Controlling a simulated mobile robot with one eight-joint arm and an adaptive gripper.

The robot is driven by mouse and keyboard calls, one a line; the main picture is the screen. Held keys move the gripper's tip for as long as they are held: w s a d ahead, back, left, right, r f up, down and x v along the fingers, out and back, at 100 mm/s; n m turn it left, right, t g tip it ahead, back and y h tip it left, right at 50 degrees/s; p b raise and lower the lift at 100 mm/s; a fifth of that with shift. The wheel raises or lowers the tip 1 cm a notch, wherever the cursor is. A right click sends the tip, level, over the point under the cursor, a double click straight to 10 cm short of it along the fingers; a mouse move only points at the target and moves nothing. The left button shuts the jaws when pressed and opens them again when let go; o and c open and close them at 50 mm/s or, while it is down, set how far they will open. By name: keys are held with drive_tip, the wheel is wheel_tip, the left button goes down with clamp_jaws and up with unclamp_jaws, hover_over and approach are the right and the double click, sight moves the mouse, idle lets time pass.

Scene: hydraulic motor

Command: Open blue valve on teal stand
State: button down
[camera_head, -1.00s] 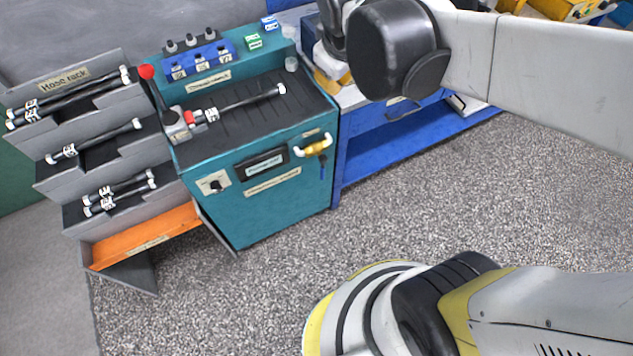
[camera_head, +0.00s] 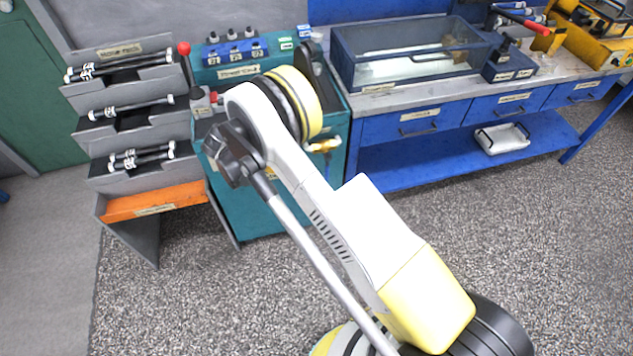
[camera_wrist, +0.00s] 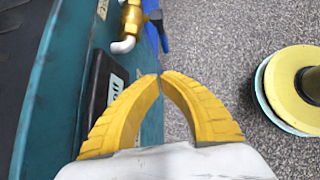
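The teal stand (camera_head: 240,212) is left of the blue bench, partly covered by my arm. Its brass valve (camera_head: 325,145) with a white elbow shows on the front right. In the wrist view, the brass valve body (camera_wrist: 133,20) is at the top, with the blue valve handle (camera_wrist: 157,30) on its right. The teal stand (camera_wrist: 60,80) fills the left there. My gripper (camera_wrist: 161,75) has yellow fingers with tips together, empty, apart from the valve and below it in the picture. My gripper is hidden behind my arm in the head view.
A hose rack (camera_head: 125,90) stands left of the stand. The blue workbench (camera_head: 375,145) adjoins the stand on the right and carries a clear-sided tank (camera_head: 410,60). A red-knobbed lever (camera_head: 184,48) rises at the stand's left. The speckled floor in front is clear.

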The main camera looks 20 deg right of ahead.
drive_tip(key=s+b+x, duration=0.1)
drive_tip(key=b+x, duration=0.4)
drive_tip(key=x, duration=0.9)
drive_tip(key=shift+d+n+b, duration=0.35)
drive_tip(key=shift+d+n, duration=0.05)
drive_tip(key=shift+d, duration=0.1)
drive_tip(key=shift+r, duration=0.1)
